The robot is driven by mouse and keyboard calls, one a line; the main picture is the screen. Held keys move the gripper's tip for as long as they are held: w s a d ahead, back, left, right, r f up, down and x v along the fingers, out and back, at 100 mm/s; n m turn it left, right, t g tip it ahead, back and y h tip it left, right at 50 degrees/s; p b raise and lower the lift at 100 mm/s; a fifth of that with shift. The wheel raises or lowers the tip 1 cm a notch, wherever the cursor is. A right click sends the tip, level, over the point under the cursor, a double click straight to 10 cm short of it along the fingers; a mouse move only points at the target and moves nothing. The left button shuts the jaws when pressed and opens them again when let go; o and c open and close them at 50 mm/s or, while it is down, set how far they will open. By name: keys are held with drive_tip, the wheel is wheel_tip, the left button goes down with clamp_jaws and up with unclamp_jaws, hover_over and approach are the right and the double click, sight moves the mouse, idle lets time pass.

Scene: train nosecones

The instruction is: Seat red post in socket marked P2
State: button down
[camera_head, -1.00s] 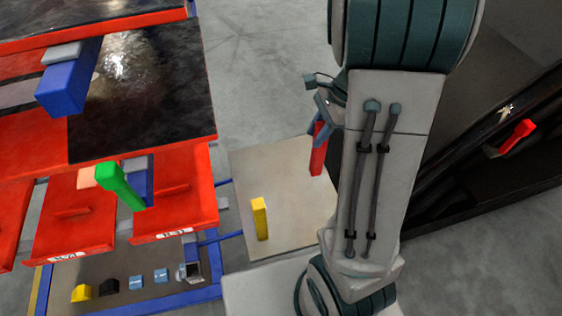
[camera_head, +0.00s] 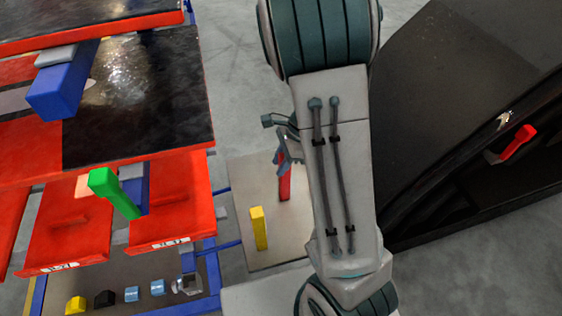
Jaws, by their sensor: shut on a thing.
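A red post (camera_head: 285,187) hangs upright from my gripper (camera_head: 283,168), left of my arm. My gripper is shut on the upper part of the red post, and the arm hides part of the gripper. The post is over or at the beige board (camera_head: 253,186); I cannot tell whether its lower end touches the board. A yellow post (camera_head: 259,228) stands upright on the board, to the left of the red post and nearer to me. No P2 mark or socket can be read in this view.
A red and blue workbench with a dark top (camera_head: 140,95) and red drawers (camera_head: 172,205) fills the left. A green block (camera_head: 115,194) and a blue block (camera_head: 62,82) are there. A dark structure with a red handle (camera_head: 518,142) stands at the right.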

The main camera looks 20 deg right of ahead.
drive_tip(key=shift+f, duration=0.1)
drive_tip(key=c, duration=1.1)
unclamp_jaws()
